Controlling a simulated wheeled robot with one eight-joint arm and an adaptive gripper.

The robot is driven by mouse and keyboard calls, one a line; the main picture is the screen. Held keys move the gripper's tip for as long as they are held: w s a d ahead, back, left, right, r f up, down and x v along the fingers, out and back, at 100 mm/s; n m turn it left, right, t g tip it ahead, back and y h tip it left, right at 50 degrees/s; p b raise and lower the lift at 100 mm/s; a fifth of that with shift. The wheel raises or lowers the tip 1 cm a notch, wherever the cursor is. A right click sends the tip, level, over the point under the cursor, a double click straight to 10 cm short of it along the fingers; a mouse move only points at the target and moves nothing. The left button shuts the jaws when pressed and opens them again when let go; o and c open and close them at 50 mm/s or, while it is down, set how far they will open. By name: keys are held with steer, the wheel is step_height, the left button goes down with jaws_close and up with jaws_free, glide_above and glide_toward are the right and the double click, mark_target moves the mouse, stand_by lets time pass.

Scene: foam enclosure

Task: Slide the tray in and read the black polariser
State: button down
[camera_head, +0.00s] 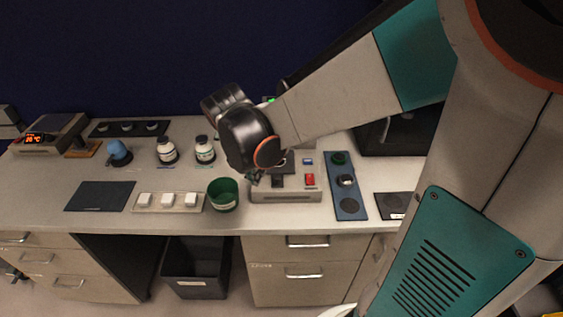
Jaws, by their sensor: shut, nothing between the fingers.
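A pale grey instrument (288,196) stands at the front of the bench, with a red button (309,180), a blue button (307,161) and a dark slot-like part (278,182) on top. I cannot tell how far its tray is in. A blue strip (360,208) to its right carries a green round piece (338,158), a black-and-silver round piece (346,180) and a dark disc (349,205). I cannot tell which piece is the black polariser. My gripper (255,179) is shut and empty at the instrument's left side, partly hidden by my dark wrist; contact is unclear.
A green cup (223,194) stands just left of the instrument. Further left are a holder (152,209) with white blocks, a dark mat (100,196), two bottles (166,151) (204,149) and a blue object (118,152). A dark pad (393,204) lies right. A bin (196,268) stands below.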

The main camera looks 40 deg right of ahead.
steer(key=w+d+f+b, duration=0.3)
steer(key=d+f, duration=0.3)
steer(key=f, duration=0.4)
steer(key=shift+w+f+b, duration=0.15)
steer(key=shift+w+b, duration=0.15)
steer(key=shift+b, duration=0.15)
steer(key=w+d, duration=0.3)
steer(key=w, duration=0.1)
steer(key=w+d, duration=0.3)
steer(key=w, duration=0.1)
steer(key=w+d+b, duration=0.1)
steer(key=w+d, duration=0.2)
steer(key=w, duration=0.2)
steer(key=shift+w, duration=0.1)
steer(key=shift+a, duration=0.15)
